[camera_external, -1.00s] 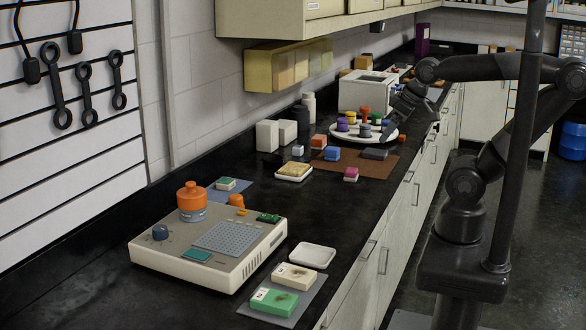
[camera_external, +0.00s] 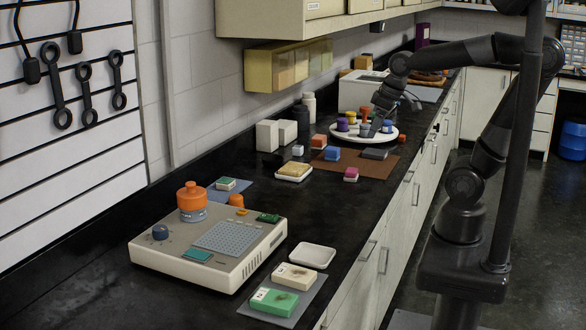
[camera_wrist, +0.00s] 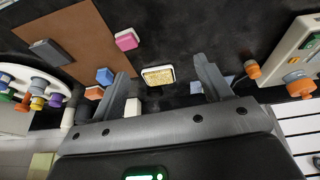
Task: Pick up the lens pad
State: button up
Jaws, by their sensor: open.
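No object is plainly marked as the lens pad, so I cannot tell which one it is. A yellowish pad (camera_external: 294,169) lies in a small white dish (camera_external: 289,179) on the black counter. The same pad (camera_wrist: 158,74) shows in the wrist view, framed between my fingers but apart from them. A cream pad (camera_external: 296,275) and a green pad (camera_external: 272,301) lie on a grey mat (camera_external: 308,301) at the front. My gripper (camera_external: 373,122) is over the round white tray in the external view. In the wrist view my gripper (camera_wrist: 161,70) is open and empty.
The round white tray (camera_external: 396,137) holds several coloured pieces. A brown mat (camera_external: 372,165) carries blocks, with a pink block (camera_external: 351,174) beside it. A beige device (camera_external: 190,257) with an orange knob and an empty white dish (camera_external: 312,255) stand at the front. Cabinets overhang the back wall.

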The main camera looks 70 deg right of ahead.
jog(key=w+d+f+g, duration=0.2)
jog(key=w+d+f, duration=0.1)
jog(key=w+d, duration=0.35)
jog(key=n+g, duration=0.1)
jog(key=g, duration=0.1)
send_over(351, 169)
notch_tip(351, 169, down, 5)
jog(key=f, duration=0.5)
jog(key=shift+d, duration=0.3)
jog(key=f, duration=0.5)
jog(key=shift+s+a+f, duration=0.1)
jog(key=shift+a+f, duration=0.25)
jog(key=c, duration=1.1)
